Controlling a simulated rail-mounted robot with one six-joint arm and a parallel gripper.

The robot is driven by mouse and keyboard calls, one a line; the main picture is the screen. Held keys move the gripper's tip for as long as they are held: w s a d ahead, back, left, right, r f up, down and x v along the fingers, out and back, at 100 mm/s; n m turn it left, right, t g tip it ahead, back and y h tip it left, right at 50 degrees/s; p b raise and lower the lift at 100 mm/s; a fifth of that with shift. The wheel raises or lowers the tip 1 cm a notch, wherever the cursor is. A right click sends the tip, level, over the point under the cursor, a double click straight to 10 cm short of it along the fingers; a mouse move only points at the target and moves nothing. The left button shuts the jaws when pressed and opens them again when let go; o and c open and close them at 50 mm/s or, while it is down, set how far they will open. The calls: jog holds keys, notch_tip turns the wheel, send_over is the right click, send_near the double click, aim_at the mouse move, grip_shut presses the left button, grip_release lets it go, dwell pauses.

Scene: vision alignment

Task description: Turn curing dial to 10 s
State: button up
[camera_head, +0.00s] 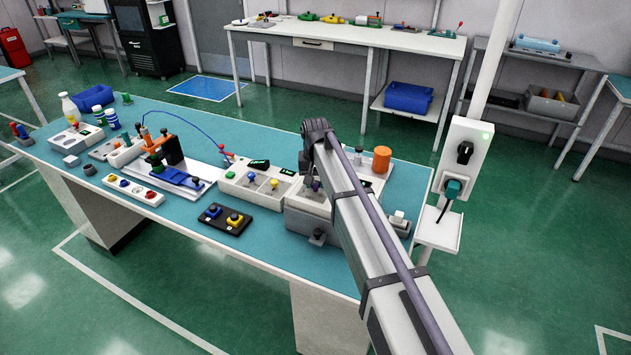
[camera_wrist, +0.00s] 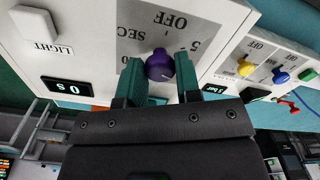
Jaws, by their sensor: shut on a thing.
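The curing dial (camera_wrist: 160,66) is a purple knob on a grey plate marked OFF, SEC and 5, upside down in the wrist view. My gripper (camera_wrist: 159,73) has a dark green finger on each side of the knob and is shut on it. The black display (camera_wrist: 67,88) on the same white unit reads 0 s. In the head view the curing unit (camera_head: 308,199) stands at the right part of the teal bench, partly hidden behind my arm.
A white box with green, blue and yellow knobs (camera_head: 258,183) stands left of the curing unit. A black pad with two buttons (camera_head: 225,218) lies in front. An orange cylinder (camera_head: 381,159) stands behind on the right. A LIGHT switch (camera_wrist: 36,23) is on the curing unit.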

aim_at(316, 183)
jog(key=shift+m, duration=0.9)
jog(key=o, duration=0.9)
notch_tip(316, 183, up, 11)
jog(key=p, duration=1.1)
jog(key=shift+f, duration=0.1)
